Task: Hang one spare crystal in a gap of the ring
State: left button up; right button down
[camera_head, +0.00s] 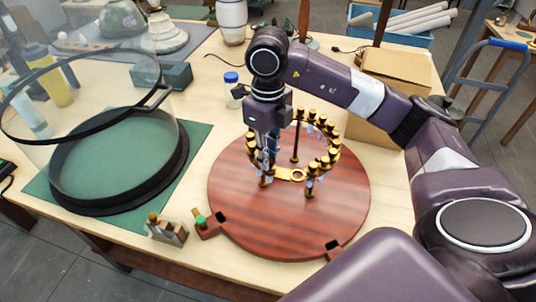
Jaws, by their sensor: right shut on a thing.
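The gold ring (298,174) stands on thin posts above a round reddish wooden board (235,215). Gold knobs line the ring, and small clear crystals (309,182) hang below parts of it. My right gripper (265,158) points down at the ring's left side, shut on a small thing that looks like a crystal. The fingers and ring parts overlap, so I cannot tell whether the crystal touches the ring. A small holder (170,232) with a gold-topped piece stands on the table at the lower left of the board. My left gripper is not in view.
A large glass dome with a black rim (178,170) stands on a green mat (200,135) at left. A blue-capped bottle (232,85) is behind my gripper. A cardboard box (400,68) stands behind my right arm. A green-topped piece (200,221) sits at the board's edge.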

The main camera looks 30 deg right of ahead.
jog(key=shift+f, duration=0.1)
jog(key=c, duration=1.8)
grip_release()
jog(key=shift+r+p, duration=2.2)
jog(key=shift+r, duration=1.35)
